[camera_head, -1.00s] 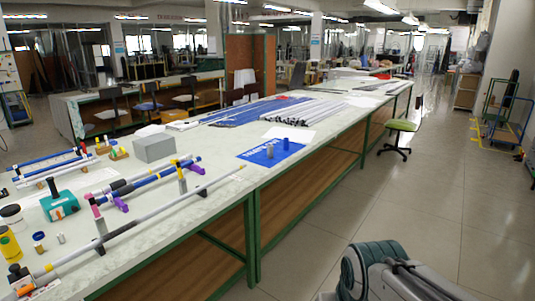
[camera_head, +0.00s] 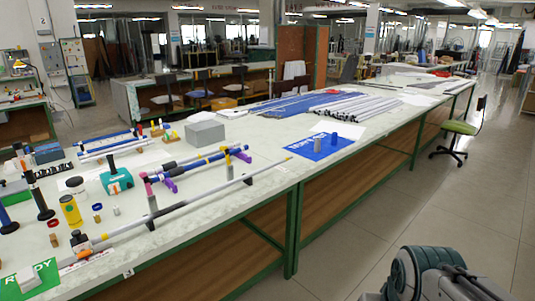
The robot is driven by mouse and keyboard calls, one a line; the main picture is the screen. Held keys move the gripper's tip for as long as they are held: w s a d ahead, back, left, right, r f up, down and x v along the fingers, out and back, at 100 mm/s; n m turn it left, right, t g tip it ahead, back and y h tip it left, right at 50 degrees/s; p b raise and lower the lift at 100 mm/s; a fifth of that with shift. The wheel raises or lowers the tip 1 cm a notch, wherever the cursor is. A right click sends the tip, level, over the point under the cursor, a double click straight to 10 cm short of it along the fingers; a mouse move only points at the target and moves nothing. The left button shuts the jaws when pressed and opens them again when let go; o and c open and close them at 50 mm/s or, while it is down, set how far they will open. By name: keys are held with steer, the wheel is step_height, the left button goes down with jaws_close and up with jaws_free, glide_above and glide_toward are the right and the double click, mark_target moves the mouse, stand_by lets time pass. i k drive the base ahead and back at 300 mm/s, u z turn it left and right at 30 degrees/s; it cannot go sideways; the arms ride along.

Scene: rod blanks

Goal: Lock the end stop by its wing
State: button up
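A long grey rod (camera_head: 200,201) lies along the near side of the workbench on dark upright supports. At its left end is a small black and orange fitting (camera_head: 80,243), which may be the end stop. Its wing is too small to make out, and I cannot tell whether it is locked. My arm, teal and grey, shows at the bottom right, beyond the bench's front edge and far from the fitting. My gripper's fingertips are not visible.
The bench (camera_head: 245,205) also carries blue rods with purple clamps (camera_head: 168,185), a teal tool (camera_head: 116,181), a yellow bottle (camera_head: 70,210), a grey box (camera_head: 206,133), a blue mat (camera_head: 318,146) and a green mat (camera_head: 30,279). A green chair (camera_head: 460,128) stands right; floor there is clear.

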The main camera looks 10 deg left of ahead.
mark_target(84, 252)
steer(key=u, duration=1.95)
steer(key=k, duration=0.55)
steer(key=u, duration=0.55)
steer(key=i, duration=1.25)
steer(key=z, duration=0.85)
steer(key=k, duration=0.65)
steer(key=u, duration=0.05)
